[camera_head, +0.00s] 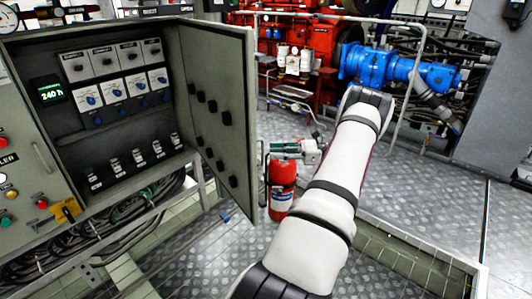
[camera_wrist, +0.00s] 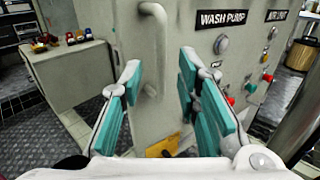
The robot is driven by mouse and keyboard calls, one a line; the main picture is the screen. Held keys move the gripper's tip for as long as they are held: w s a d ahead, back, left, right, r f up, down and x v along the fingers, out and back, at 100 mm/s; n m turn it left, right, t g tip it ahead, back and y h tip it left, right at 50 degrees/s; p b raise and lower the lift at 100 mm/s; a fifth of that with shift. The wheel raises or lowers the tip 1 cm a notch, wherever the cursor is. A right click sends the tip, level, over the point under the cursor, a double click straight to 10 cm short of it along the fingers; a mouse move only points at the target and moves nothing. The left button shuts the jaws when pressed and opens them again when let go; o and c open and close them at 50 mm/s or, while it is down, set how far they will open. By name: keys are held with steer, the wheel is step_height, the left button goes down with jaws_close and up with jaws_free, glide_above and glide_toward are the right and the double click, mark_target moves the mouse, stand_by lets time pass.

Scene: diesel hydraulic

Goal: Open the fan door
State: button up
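In the head view a grey cabinet door (camera_head: 222,100) stands swung open, its inner face toward me; no fan label is readable. My gripper (camera_head: 272,150) is just right of and partly behind its free edge, pointing left. In the wrist view a grey panel (camera_wrist: 205,110) carries a "WASH PUMP" label, buttons and a pale vertical handle (camera_wrist: 155,45). It may be the outer side of that door; I cannot be sure. My gripper (camera_wrist: 159,72) is open, its teal fingers apart with the handle ahead between them. Contact with the handle does not show.
A red fire extinguisher (camera_head: 281,186) stands below my gripper. The cabinet's left front (camera_head: 18,175) has a handle and buttons. Cables (camera_head: 110,220) hang beneath. Railing (camera_head: 420,60) and blue machinery (camera_head: 385,68) stand behind. Bare metal floor (camera_head: 425,185) lies right of my arm.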

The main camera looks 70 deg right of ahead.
steer(key=v, duration=0.7)
stand_by(0.5)
